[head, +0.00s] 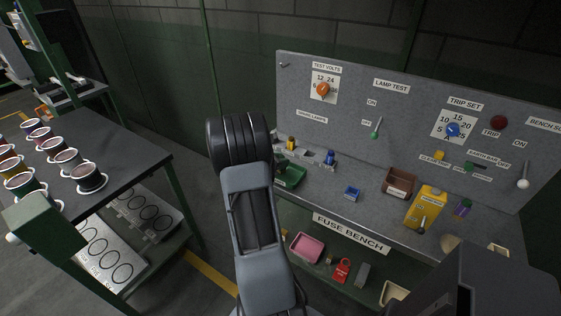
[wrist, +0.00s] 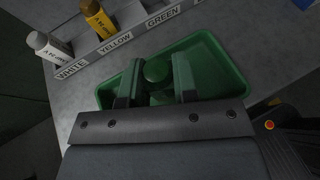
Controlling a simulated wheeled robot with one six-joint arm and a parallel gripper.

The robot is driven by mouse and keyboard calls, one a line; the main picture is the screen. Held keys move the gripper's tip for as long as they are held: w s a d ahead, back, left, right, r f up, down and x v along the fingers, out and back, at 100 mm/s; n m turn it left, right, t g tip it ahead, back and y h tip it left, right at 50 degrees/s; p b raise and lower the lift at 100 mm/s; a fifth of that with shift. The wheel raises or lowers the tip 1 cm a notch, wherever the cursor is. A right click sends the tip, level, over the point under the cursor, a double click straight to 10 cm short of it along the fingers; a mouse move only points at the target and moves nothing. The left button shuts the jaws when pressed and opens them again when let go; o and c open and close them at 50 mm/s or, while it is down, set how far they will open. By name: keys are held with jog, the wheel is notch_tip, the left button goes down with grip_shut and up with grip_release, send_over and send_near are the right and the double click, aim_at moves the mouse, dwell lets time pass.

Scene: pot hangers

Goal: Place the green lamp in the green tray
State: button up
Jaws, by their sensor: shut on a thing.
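The green lamp (wrist: 156,71) shows in the wrist view as a round green top between the two fingers of my gripper (wrist: 156,82). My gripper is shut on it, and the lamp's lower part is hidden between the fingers. The green tray (wrist: 222,73) is a shallow tray directly below and around the fingertips. The lamp is over the tray or inside it; I cannot tell whether it touches the floor of the tray. In the head view the green tray (head: 291,175) is partly hidden behind my arm, and the lamp cannot be made out.
A labelled rack (wrist: 115,42) beside the tray holds a white lamp (wrist: 48,46) and a yellow lamp (wrist: 97,18). A blue lamp (head: 330,158) stands farther right, near a blue tray (head: 352,194). An upright panel (head: 420,110) backs the bench.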

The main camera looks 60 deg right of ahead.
jog(key=shift+f, duration=0.15)
jog(key=o, duration=1)
jog(key=shift+c, duration=0.2)
